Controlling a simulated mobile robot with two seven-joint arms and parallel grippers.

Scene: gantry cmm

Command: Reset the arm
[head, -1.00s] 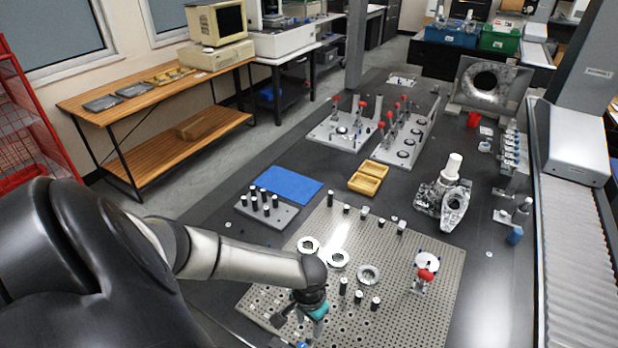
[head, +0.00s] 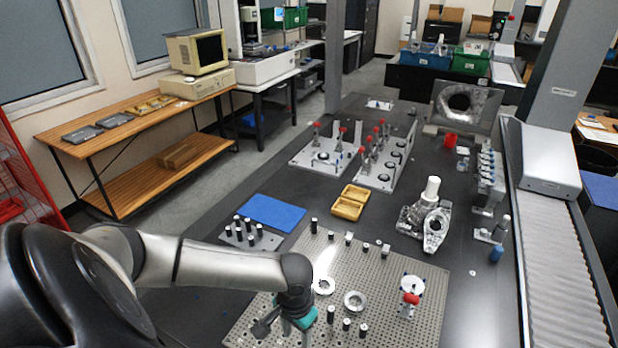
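My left arm comes in from the left, and its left gripper (head: 287,328) points down over the perforated metal plate (head: 400,325). Its dark and teal end is small and partly hidden by the wrist, so I cannot tell whether it is open or shut. I see nothing clearly held in it. Short black-topped pins (head: 346,324) stand near the gripper. My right gripper is not in view.
A red-knobbed clamp (head: 410,300) stands on the plate's right side. Bare dark table lies left of the plate.

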